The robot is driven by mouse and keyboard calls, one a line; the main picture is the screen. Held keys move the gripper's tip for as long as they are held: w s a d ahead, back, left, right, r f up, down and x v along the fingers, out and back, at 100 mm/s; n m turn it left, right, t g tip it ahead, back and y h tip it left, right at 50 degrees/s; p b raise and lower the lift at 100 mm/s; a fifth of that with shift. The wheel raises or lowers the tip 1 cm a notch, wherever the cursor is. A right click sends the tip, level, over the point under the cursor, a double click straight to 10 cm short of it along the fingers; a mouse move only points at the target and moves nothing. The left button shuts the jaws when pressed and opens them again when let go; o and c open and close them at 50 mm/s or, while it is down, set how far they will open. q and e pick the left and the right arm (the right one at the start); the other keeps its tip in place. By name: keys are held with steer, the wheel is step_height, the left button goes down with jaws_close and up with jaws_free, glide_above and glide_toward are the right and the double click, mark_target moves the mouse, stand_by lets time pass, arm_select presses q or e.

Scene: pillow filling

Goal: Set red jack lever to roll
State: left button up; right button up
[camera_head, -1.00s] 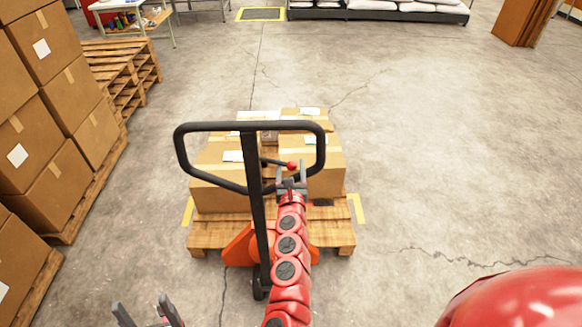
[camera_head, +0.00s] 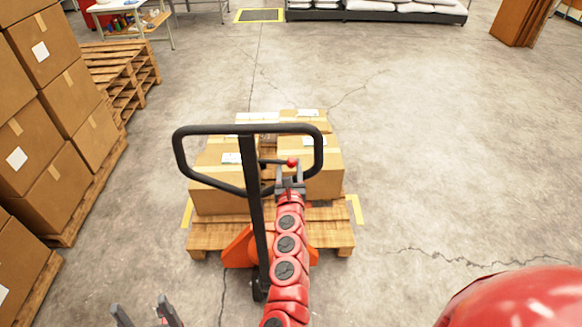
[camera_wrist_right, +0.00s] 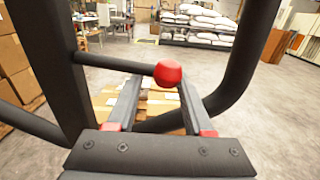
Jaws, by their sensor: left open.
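The red jack lever, a thin dark rod with a red ball knob (camera_head: 292,161), sticks out to the right from the black handle (camera_head: 179,152) of the orange pallet jack (camera_head: 238,246). My right gripper (camera_head: 290,172) is at the lever, inside the handle loop. In the right wrist view the knob (camera_wrist_right: 168,73) shows at the far ends of the two spread fingers (camera_wrist_right: 158,84), with gaps at its sides. I cannot tell whether a finger touches it. My left gripper (camera_head: 144,309) is open and empty at the bottom left, away from the jack.
A wooden pallet (camera_head: 330,237) with cardboard boxes (camera_head: 325,182) stands in front of the jack. Stacked boxes (camera_head: 48,195) and empty pallets (camera_head: 140,72) line the left. Concrete floor on the right is clear. A rack with white sacks (camera_head: 375,8) is at the back.

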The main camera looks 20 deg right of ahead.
steer(key=shift+o, duration=1.1)
steer(key=shift+a, duration=0.2)
steer(key=shift+d+f, duration=0.1)
steer(key=shift+d, duration=0.05)
steer(key=shift+f+b, duration=0.65)
steer(key=shift+b, duration=0.25)
steer(key=shift+s, duration=0.4)
steer(key=v, duration=1.2)
steer(key=shift+r, duration=0.15)
steer(key=shift+s, duration=0.15)
